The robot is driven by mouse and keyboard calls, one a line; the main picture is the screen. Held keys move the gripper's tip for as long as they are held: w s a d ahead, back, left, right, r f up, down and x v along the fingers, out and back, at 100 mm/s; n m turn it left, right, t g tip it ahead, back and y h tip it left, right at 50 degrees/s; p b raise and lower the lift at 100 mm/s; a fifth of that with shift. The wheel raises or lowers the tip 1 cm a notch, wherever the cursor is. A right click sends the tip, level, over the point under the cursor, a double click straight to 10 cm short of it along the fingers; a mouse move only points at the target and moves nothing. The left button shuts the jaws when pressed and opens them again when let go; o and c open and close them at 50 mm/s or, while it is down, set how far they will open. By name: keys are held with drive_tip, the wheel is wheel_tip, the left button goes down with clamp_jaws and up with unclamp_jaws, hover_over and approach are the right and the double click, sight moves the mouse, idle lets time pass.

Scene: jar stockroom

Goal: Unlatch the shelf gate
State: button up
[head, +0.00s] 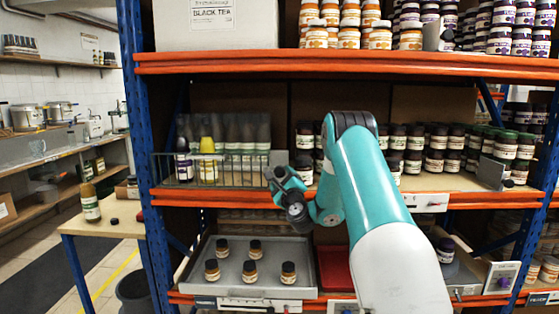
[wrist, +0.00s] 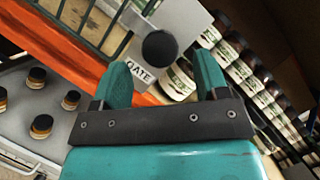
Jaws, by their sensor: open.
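The shelf gate (head: 228,172) is a low wire grille along the left of the middle shelf, with several bottles standing behind it. It also shows in the wrist view (wrist: 85,18) at the upper left. At its right end a grey plate (wrist: 190,18) carries a round black knob (wrist: 160,47), beside a label reading "GATE" (wrist: 140,76). My gripper (wrist: 162,72) is open and empty, and the knob appears between and just beyond its fingertips; I cannot tell whether they touch. In the head view my gripper (head: 281,180) is at the gate's right end and hides the knob.
A grey tray (head: 205,272) with several small jars sits below the gate, with a red tray (head: 336,270) beside it. Dark jars (head: 440,150) fill the shelf to the right. An orange shelf edge (head: 230,197) runs under the gate. A side table (head: 115,222) stands left.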

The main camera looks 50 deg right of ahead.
sight(280, 174)
drive_tip(key=p+x, duration=0.1)
drive_tip(key=p, duration=0.1)
drive_tip(key=p+x, duration=0.2)
drive_tip(key=shift+w+r, duration=0.2)
drive_tip(key=shift+r, duration=0.15)
drive_tip(key=shift+w+d+f+p, duration=0.15)
drive_tip(key=shift+w+d+p, duration=0.25)
drive_tip(key=shift+p, duration=0.3)
drive_tip(key=c, duration=0.9)
